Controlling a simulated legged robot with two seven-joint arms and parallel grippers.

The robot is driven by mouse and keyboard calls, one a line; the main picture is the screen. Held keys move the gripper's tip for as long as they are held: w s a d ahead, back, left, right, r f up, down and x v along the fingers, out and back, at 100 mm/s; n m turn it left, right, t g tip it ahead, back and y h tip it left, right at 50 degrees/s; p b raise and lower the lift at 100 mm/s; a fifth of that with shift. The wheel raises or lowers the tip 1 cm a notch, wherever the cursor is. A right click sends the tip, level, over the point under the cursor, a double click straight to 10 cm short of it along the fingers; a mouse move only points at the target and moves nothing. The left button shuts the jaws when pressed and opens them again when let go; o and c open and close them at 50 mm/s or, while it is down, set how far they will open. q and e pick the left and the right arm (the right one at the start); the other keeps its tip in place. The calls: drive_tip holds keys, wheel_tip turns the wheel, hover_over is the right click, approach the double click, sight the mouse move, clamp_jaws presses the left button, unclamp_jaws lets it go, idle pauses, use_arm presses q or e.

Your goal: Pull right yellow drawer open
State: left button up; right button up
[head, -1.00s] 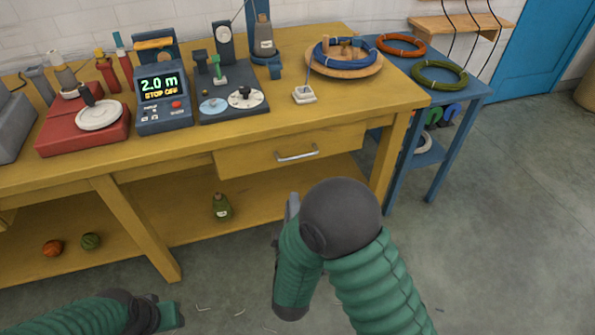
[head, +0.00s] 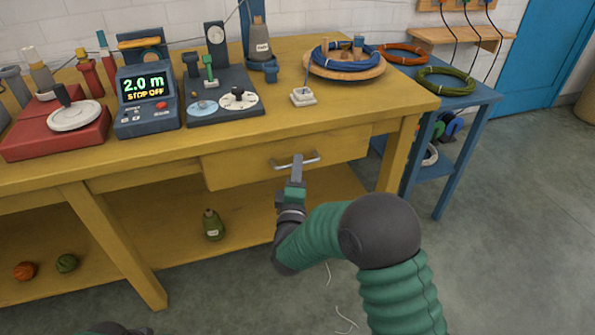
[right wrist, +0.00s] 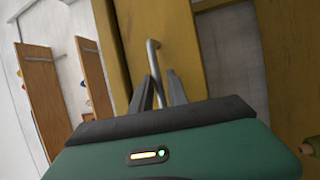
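The right yellow drawer (head: 240,166) is set under the yellow bench top and looks shut. Its silver bar handle (head: 312,161) is on the front and also shows in the right wrist view (right wrist: 153,58). My right gripper (head: 297,160) is at the handle. In the right wrist view my right gripper (right wrist: 160,80) has its two dark fingers apart, with the handle's near end between them. I see a gap beside the bar, so the fingers do not look closed on it.
The yellow bench top (head: 330,115) carries a display unit (head: 146,98), a red scale (head: 40,135) and a wooden plate with blue cable (head: 345,70). A green bottle (head: 213,225) stands on the lower shelf. A blue side table (head: 480,95) stands right.

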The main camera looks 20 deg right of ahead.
drive_tip(key=shift+w+d+r, duration=0.1)
drive_tip(key=shift+w+d, duration=0.1)
drive_tip(key=shift+w, duration=0.3)
clamp_jaws()
idle(1.1)
